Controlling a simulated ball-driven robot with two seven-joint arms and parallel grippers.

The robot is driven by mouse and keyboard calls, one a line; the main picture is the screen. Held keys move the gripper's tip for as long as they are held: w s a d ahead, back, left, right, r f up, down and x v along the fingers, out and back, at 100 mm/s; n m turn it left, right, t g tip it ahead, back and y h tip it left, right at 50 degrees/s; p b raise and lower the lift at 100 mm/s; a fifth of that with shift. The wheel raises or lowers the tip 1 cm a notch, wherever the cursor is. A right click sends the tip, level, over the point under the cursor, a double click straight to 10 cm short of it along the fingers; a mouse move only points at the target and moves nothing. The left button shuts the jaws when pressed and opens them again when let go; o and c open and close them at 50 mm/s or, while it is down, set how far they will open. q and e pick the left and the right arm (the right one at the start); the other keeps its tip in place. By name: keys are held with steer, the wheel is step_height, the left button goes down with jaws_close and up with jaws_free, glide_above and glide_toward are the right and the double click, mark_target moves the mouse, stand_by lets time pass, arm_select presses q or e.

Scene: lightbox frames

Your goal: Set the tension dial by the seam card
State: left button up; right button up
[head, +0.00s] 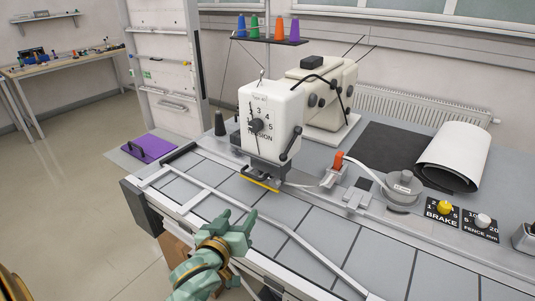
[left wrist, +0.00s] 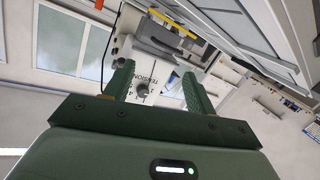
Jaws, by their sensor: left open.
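The tension dial (head: 257,125) is a dark knob on the white front of the sewing machine head (head: 284,110), with numbers around it and the word TENSION below. A small label (head: 259,98) with tiny print sits above the dial. I cannot make out which thing is the seam card. My left gripper (head: 238,219) is green, open and empty, over the near edge of the table, below and apart from the dial. In the left wrist view, the dial (left wrist: 142,89) appears upside down between the open fingers (left wrist: 158,84), some way beyond them. My right gripper is not in view.
Coloured thread cones (head: 266,28) stand on a rack above the machine. A brake knob (head: 445,207), a fence knob (head: 483,220), a round grey device (head: 404,189) and a white roll (head: 454,156) are on the right. A raised rail (head: 290,233) runs along the table's front.

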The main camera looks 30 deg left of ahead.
arm_select(q)
steer(key=w+a+r+n+t+y, duration=0.25)
steer(key=w+r+n+t, duration=0.2)
steer(key=r+n, duration=0.35)
steer(key=m+b, duration=0.1)
steer(key=b, duration=0.1)
glide_toward(254, 128)
steer(key=shift+t+h, duration=0.25)
steer(key=shift+h, duration=0.1)
steer(key=x, duration=0.9)
steer(key=shift+w+a+f, duration=0.15)
steer(key=shift+w+a, duration=0.05)
steer(key=shift+a, duration=0.1)
steer(key=c, duration=1)
